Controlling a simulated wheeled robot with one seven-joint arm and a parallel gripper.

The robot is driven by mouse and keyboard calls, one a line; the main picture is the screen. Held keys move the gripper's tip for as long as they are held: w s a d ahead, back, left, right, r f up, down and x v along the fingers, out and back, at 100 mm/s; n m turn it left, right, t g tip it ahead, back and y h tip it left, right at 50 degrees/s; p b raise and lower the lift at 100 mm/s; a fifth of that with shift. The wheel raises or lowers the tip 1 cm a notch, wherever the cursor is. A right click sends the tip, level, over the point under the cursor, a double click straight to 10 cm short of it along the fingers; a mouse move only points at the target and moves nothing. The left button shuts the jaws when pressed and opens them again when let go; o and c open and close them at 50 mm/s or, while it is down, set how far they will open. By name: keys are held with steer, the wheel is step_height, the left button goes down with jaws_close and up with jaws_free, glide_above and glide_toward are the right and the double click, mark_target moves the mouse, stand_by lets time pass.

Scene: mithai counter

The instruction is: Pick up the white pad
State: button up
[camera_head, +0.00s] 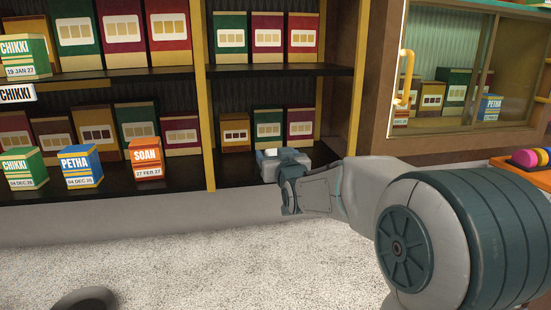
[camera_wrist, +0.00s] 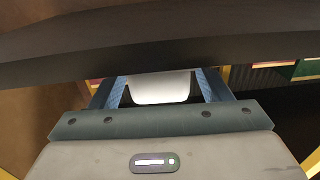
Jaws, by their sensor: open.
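The white pad (camera_wrist: 160,88) shows in the wrist view between the two fingers of my gripper (camera_wrist: 161,92), with a gap on each side at its near end. Its far part is hidden by a dark shelf edge across the picture. In the head view my gripper (camera_head: 284,160) reaches to the lower shelf of the right bay, and a small white patch of the pad (camera_head: 269,152) shows at its fingers. My gripper is open around the pad. I cannot tell whether a finger touches it.
The lower shelf (camera_head: 235,172) carries several boxes at its back. A dark upper shelf (camera_head: 285,70) lies above my gripper. An orange SOAN box (camera_head: 146,158), a blue PETHA box (camera_head: 81,166) and a green CHIKKI box (camera_head: 24,168) stand left. A glazed cabinet (camera_head: 384,70) is right.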

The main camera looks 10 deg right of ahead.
steer(key=shift+w, duration=0.3)
steer(key=c, duration=1.1)
step_height(320, 180, up, 10)
